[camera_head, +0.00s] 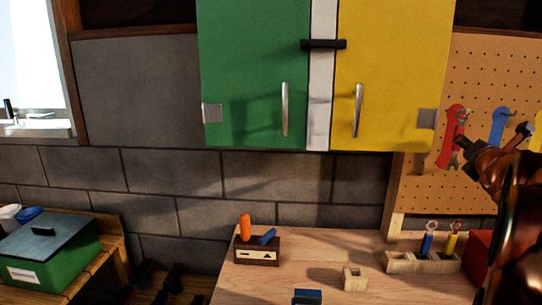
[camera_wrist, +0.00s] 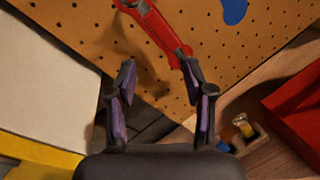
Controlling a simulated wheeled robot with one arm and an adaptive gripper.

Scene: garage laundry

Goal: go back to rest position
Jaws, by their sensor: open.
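My gripper (camera_wrist: 159,78) is open in the wrist view, with its two dark fingers apart and nothing between their tips. It faces the pegboard (camera_wrist: 90,25). A red wrench (camera_wrist: 158,24) hangs on the board just beyond the fingertips. It also shows in the head view (camera_head: 449,138), beside my copper-coloured arm at the right edge. I cannot tell how small the gap between fingers and wrench is.
Green (camera_head: 250,60) and yellow (camera_head: 400,50) cupboard doors, both shut, hang left of the pegboard. Below, the workbench (camera_head: 320,275) carries a wooden holder (camera_head: 405,265) with tools and a red box (camera_head: 476,262) near my arm. A green bin (camera_head: 60,262) stands far left.

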